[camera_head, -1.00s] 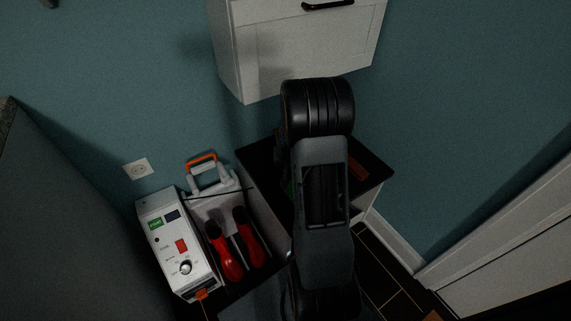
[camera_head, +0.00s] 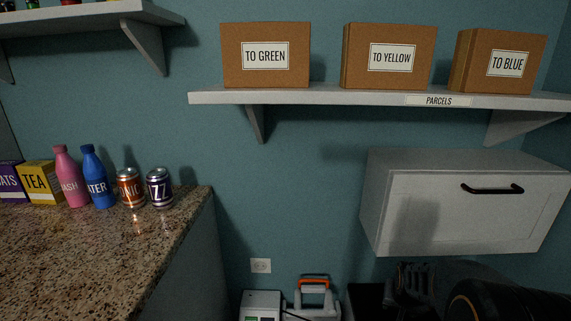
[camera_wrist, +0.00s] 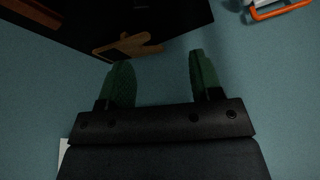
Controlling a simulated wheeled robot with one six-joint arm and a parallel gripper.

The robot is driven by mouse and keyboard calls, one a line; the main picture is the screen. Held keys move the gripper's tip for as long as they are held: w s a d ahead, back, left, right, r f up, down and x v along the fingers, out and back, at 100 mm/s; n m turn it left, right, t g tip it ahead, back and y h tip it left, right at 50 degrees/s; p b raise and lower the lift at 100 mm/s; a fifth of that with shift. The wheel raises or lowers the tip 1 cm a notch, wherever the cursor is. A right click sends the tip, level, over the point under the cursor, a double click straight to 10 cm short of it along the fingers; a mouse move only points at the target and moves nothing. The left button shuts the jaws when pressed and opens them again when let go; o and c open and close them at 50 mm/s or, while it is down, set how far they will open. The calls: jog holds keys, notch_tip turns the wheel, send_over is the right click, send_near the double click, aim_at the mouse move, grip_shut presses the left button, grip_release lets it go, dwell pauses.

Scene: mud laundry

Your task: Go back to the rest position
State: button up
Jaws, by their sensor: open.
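My gripper (camera_wrist: 160,82) shows in the wrist view with its two dark green fingers spread apart and nothing between them. It is open and empty. In the head view my black arm fills the lower right corner, in front of the dark top of a low stand and below the white wall cabinet (camera_head: 465,205). The gripper's fingertips cannot be made out clearly there. In the wrist view a brown flat piece (camera_wrist: 130,45) lies on a dark surface (camera_wrist: 150,15) beyond the fingers, apart from them.
A white device (camera_head: 262,303) and a carrier with an orange handle (camera_head: 314,281) stand low at the bottom. A granite counter (camera_head: 100,260) with bottles and cans is at left. A shelf (camera_head: 330,97) holds three cardboard parcels.

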jog(key=s+a+r+n+p, duration=0.1)
jog(key=s+a+r+p, duration=0.3)
jog(key=r, duration=0.6)
jog(key=s+a+r+n+y+p, duration=0.1)
jog(key=s+a+r+p, duration=0.4)
jog(key=r, duration=0.5)
jog(key=s+a+r+n+y+p, duration=0.1)
jog(key=s+a+r+n+p, duration=0.2)
jog(key=s+a+r+p, duration=0.2)
notch_tip(320, 180, up, 6)
jog(key=a+p, duration=0.1)
jog(key=p, duration=0.2)
jog(key=shift+a+f+p, duration=0.2)
jog(key=shift+a+p, duration=0.1)
jog(key=shift+p, duration=0.05)
